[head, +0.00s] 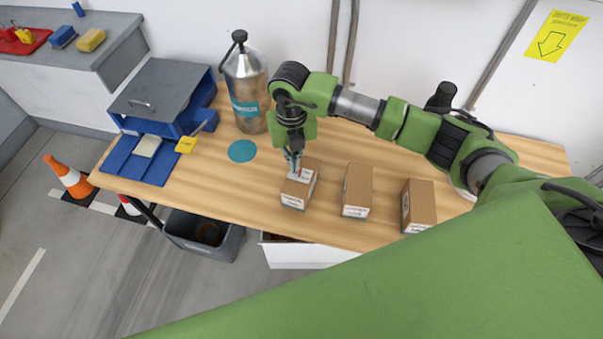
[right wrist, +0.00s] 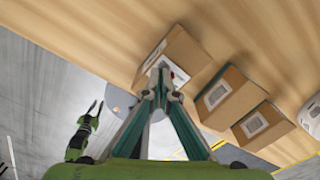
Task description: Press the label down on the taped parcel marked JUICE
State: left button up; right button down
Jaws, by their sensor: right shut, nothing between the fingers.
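Three brown parcels stand in a row on the wooden bench: a left one (head: 303,194), a middle one (head: 357,187) and a right one (head: 420,201). Their printed words are too small to read, so I cannot tell which is marked JUICE. My right gripper (head: 294,174) is shut and empty, pointing down at the top of the left parcel, where a white label patch with a red mark shows. In the right wrist view its fingertips (right wrist: 163,76) overlap the near parcel (right wrist: 180,53); contact is unclear. My left gripper (right wrist: 95,109) shows there, open and away from the parcels.
A steel bottle (head: 247,95) stands behind the teal disc (head: 242,151) on the bench (head: 220,183). A blue box with a grey lid (head: 163,90) is at the left end. A grey bin (head: 205,237) and a traffic cone (head: 68,178) are on the floor.

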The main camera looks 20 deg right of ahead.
jog(key=shift+f+b, duration=0.9)
jog(key=shift+f, duration=0.2)
dwell(0.6)
jog(key=shift+r+p, duration=2.35)
jog(key=shift+r, duration=1.25)
jog(key=shift+f, duration=0.1)
